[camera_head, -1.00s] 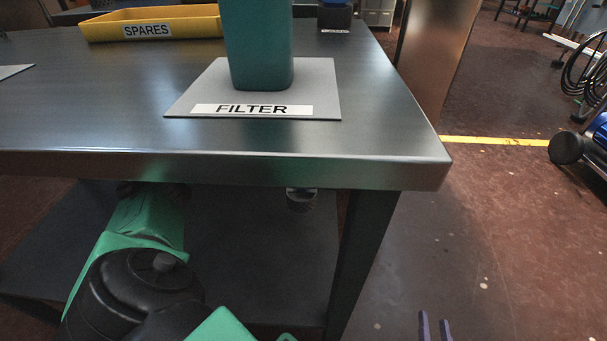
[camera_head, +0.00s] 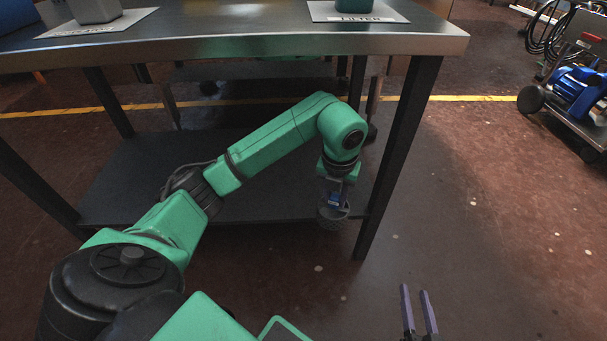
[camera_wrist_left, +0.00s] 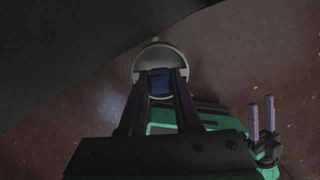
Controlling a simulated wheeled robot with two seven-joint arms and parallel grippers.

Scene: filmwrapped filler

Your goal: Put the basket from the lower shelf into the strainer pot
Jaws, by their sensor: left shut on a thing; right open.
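My left gripper (camera_head: 337,192) reaches down at the right end of the table and is shut on a blue part (camera_wrist_left: 160,85) of the basket. The basket (camera_head: 333,216) is a small dark mesh cup; its pale round rim (camera_wrist_left: 151,53) shows in the left wrist view, beside the shelf edge with floor below. The lower shelf (camera_head: 130,180) is dark. On the tabletop, a teal vessel (camera_head: 357,5) on the FILTER plate and a grey vessel (camera_head: 95,9) are cut off above; I cannot tell which is the strainer pot. My right gripper (camera_head: 418,305) is open and empty.
The table's front edge (camera_head: 240,50) is above the left arm. A front right table leg (camera_head: 398,160) stands just right of the basket. The floor to the right is clear up to a cart with a blue machine (camera_head: 580,92).

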